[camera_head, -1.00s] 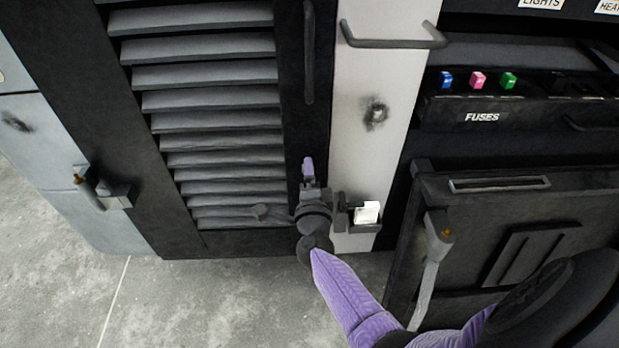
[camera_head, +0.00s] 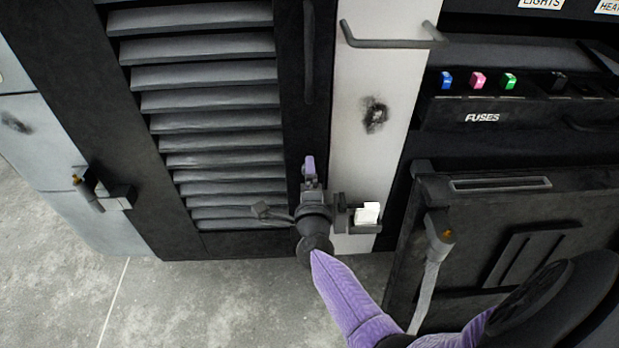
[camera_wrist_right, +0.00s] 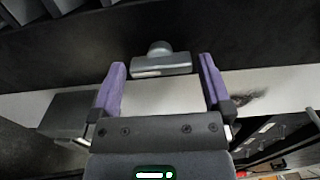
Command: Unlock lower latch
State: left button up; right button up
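The lower latch (camera_wrist_right: 160,65) shows in the right wrist view as a short grey bar with a round boss, on the black frame of the louvred door (camera_head: 212,130). In the head view my right gripper hides it. My right gripper (camera_head: 309,172) is at the lower right of that door. In the right wrist view my right gripper (camera_wrist_right: 162,72) is open, with one purple finger on each side of the latch and a visible gap on both sides. The latch bar lies across the gap between the fingers. My left gripper is not in view.
A holder with a white card (camera_head: 367,212) stands just right of the gripper. A long dark handle (camera_head: 309,60) is above it on the door frame. A grab bar (camera_head: 392,42) crosses the white pillar (camera_head: 360,165). A fuse panel (camera_head: 520,108) and a leaning dark panel (camera_head: 480,230) are at right.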

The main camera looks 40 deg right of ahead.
jog(key=p+v, duration=0.2)
jog(key=v, duration=0.8)
jog(key=shift+p, duration=0.3)
